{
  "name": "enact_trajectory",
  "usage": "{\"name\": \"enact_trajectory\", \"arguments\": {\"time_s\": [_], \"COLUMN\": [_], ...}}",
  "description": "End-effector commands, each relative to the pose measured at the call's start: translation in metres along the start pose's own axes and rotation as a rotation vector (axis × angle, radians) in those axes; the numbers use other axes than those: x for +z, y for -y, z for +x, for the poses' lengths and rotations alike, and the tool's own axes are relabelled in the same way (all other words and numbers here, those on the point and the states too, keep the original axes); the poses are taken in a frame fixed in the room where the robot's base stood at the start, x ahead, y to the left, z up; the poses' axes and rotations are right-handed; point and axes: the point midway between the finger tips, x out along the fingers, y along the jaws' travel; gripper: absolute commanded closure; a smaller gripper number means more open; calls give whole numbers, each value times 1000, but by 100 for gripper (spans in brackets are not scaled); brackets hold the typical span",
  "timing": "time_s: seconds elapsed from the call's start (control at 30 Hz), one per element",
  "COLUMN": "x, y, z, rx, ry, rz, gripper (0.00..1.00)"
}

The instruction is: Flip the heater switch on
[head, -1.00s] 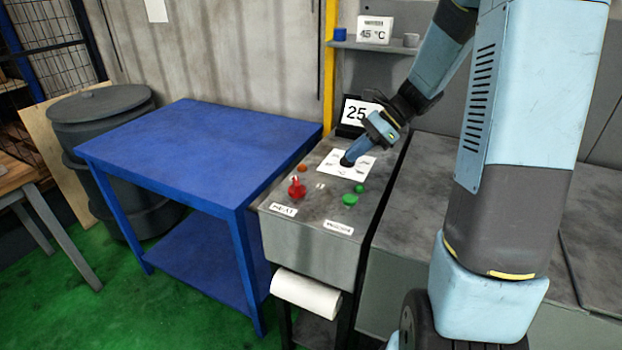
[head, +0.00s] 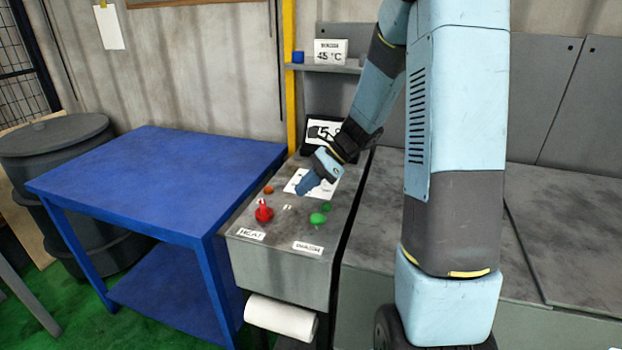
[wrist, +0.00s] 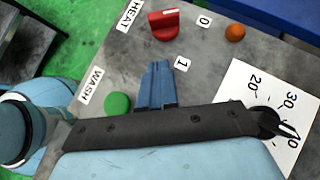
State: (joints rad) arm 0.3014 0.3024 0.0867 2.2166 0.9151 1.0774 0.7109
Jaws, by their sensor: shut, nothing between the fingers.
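The heater switch is a red knob (head: 264,212) above the HEAT label (head: 251,234) on the grey panel. In the wrist view the red knob (wrist: 164,25) stands at the top, with a 0 mark (wrist: 204,20) to its right and a 1 mark (wrist: 181,63) below. A short white line shows on the knob, on the side towards the 0. My gripper (head: 303,188) is shut and empty above the panel, near the card's front edge. In the wrist view its closed fingertips (wrist: 157,67) are below the red knob, apart from it.
A green knob (wrist: 118,104) by the WASH label (wrist: 90,87) lies left of my fingers. An orange lamp (wrist: 235,32) is beyond the 0. A temperature dial card (wrist: 240,88) with a black pointer is at right. A blue table (head: 160,175) adjoins the panel's left.

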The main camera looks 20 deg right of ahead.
Motion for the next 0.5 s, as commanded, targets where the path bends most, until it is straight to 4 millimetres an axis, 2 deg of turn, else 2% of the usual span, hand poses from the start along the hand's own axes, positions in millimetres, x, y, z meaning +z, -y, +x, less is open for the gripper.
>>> {"name": "enact_trajectory", "arguments": {"time_s": [0.27, 0.5], "x": [0, 22], "y": [-1, 0], "z": [50, 69], "rx": [4, 0], "ry": [1, 0], "rz": [2, 0], "gripper": [100, 100]}}
